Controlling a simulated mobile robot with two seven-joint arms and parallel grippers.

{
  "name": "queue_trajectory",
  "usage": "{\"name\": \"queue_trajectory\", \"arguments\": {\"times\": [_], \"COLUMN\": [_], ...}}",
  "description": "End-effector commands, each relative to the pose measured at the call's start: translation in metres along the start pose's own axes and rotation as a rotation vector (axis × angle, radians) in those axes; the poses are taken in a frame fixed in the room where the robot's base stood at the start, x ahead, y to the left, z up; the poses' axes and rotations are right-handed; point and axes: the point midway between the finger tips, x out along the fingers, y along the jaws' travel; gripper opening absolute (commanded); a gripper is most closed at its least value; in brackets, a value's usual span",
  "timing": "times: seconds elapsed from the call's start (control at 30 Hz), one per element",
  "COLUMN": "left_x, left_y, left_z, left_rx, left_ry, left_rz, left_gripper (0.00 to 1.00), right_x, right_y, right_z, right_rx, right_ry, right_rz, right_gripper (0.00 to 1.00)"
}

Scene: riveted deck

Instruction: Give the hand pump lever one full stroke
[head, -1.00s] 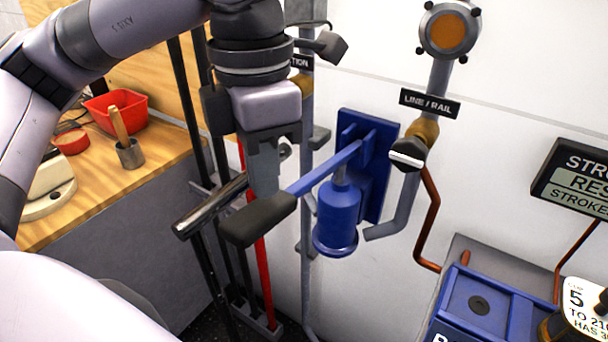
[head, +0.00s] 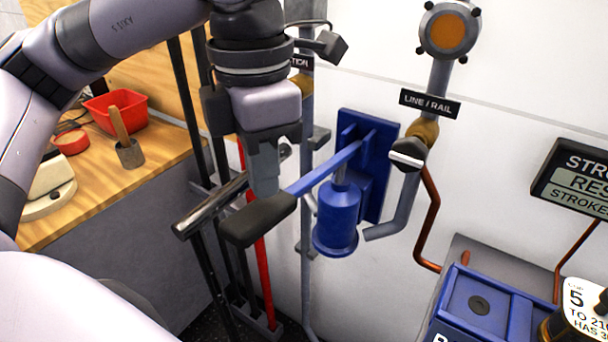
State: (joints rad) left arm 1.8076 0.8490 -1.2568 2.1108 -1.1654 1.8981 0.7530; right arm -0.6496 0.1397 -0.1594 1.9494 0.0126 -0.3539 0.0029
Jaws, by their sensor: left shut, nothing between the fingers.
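The hand pump (head: 338,214) is a blue cylinder on a blue wall plate (head: 385,150). Its blue lever (head: 325,170) slants down to the left from the plate and ends in a dark grey grip (head: 257,220). My left gripper (head: 266,190) points down, shut and empty, with its fingertips at the top of the lever near the inner end of the grip. It seems to touch the lever, but I cannot tell for sure. My right gripper is not in view.
A LINE / RAIL sign (head: 430,103) and a valve with a black and white handle (head: 408,153) are right of the pump. A dark metal bar (head: 212,205) lies close left of the grip. A stroke display (head: 575,180) is at right. A wooden bench (head: 165,160) with a red bin (head: 115,108) is at left.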

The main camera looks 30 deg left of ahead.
Motion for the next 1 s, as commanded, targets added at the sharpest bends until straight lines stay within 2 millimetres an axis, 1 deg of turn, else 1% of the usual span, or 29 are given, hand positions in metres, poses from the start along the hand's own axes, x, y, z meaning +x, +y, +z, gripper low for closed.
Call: {"name": "queue_trajectory", "arguments": {"times": [0.07, 0.4, 0.8, 1.0], "left_x": [0.004, 0.037, 0.073, 0.091], "left_y": [0.000, 0.000, 0.000, 0.000], "left_z": [0.000, 0.000, 0.000, 0.000], "left_rx": [0.000, 0.000, -0.001, 0.000], "left_ry": [0.000, 0.001, 0.000, 0.000], "left_rz": [0.000, -0.001, 0.000, 0.000], "left_gripper": [0.00, 0.00, 0.00, 0.00], "right_x": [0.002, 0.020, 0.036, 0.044], "right_y": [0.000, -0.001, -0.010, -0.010], "right_z": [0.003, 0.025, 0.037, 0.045], "right_rx": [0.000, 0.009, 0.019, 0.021], "right_ry": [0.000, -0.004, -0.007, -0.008], "right_rz": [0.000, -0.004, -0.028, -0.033], "right_gripper": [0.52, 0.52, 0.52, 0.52]}}
